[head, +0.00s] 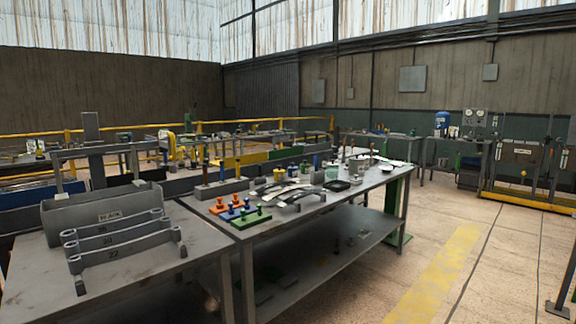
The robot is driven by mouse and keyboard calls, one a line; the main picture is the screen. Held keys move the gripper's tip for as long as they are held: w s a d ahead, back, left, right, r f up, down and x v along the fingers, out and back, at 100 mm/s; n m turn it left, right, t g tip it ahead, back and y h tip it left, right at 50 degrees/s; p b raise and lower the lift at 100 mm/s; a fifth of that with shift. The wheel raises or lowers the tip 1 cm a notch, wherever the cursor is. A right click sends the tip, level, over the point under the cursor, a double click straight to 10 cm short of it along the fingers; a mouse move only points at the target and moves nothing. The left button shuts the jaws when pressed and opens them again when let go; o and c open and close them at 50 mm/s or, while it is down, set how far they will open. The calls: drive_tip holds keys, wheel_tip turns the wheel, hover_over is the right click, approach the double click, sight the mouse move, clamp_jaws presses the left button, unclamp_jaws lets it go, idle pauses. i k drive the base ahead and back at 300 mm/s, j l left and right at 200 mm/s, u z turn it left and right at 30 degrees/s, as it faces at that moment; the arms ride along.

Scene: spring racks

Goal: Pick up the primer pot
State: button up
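Several small pots and cups stand at the back of the long grey workbench (263,234) in the head view. They include a yellow one (278,175) and a pale one with green (331,173). They are too small for me to read any label, so I cannot tell which is the primer pot. My gripper is not in view.
Curved grey metal parts (290,191) and coloured peg blocks, orange (218,208), blue (234,213) and green (250,217), lie on the workbench. A nearer table (150,280) bears numbered grey racks (118,252). The floor (440,265) to the right is clear.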

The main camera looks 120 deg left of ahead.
sight(322, 160)
drive_tip(key=u, duration=3.7)
